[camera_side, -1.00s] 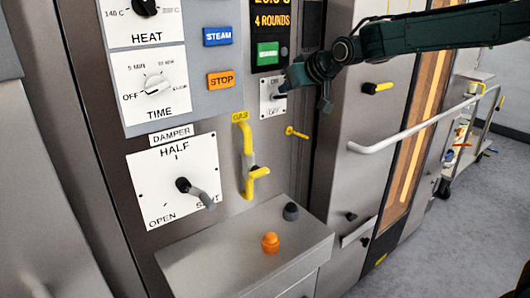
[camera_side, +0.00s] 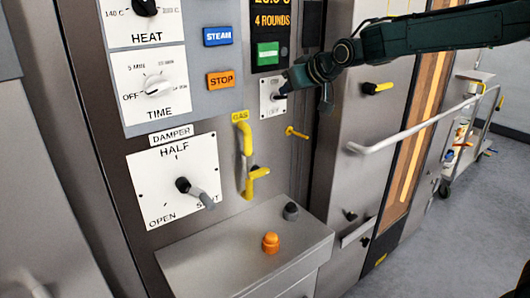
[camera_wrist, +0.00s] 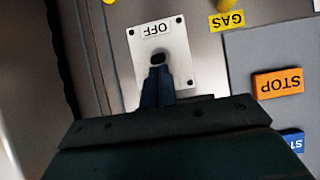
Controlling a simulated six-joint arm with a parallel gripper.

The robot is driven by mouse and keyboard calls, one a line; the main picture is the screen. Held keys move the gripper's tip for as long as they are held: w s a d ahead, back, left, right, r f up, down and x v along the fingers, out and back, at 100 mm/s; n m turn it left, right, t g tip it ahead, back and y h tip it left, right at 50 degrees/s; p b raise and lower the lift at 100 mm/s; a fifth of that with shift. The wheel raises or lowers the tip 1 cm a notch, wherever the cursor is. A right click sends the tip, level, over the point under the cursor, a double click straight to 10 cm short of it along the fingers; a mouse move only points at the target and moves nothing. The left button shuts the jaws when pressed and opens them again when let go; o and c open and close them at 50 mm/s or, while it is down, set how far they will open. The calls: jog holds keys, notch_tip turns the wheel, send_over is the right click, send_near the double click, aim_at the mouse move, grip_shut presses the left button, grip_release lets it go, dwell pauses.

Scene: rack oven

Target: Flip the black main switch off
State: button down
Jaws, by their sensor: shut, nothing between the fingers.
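The black main switch (camera_wrist: 157,57) sits on a white plate (camera_wrist: 177,57) in the wrist view, where the OFF label appears upside down above it. My gripper (camera_wrist: 157,72) is shut with nothing between its fingers. Its tips are right at the switch and overlap its lower part in that view; I cannot tell whether they touch it. The rest of the plate below is hidden by the fingers. In the side view the switch plate (camera_side: 265,104) is below the green button, and my gripper (camera_side: 279,95) reaches it from the right, hiding most of the switch.
A yellow gas handle (camera_side: 246,140) is to the plate's lower left and a small yellow key-like lever (camera_side: 297,133) to its lower right. The orange STOP button (camera_side: 221,79) and green button (camera_side: 267,53) are close by. A door handle (camera_side: 400,135) sticks out at right.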

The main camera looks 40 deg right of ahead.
jog(key=shift+f, duration=0.2)
jog(key=shift+s+t, duration=0.15)
jog(key=shift+t, duration=0.15)
jog(key=t, duration=0.1)
jog(key=f+t, duration=0.1)
jog(key=shift+s+t, duration=0.15)
jog(key=shift+t, duration=0.15)
jog(key=shift+s+f, duration=0.2)
jog(key=shift+f, duration=0.25)
jog(key=shift+r, duration=0.15)
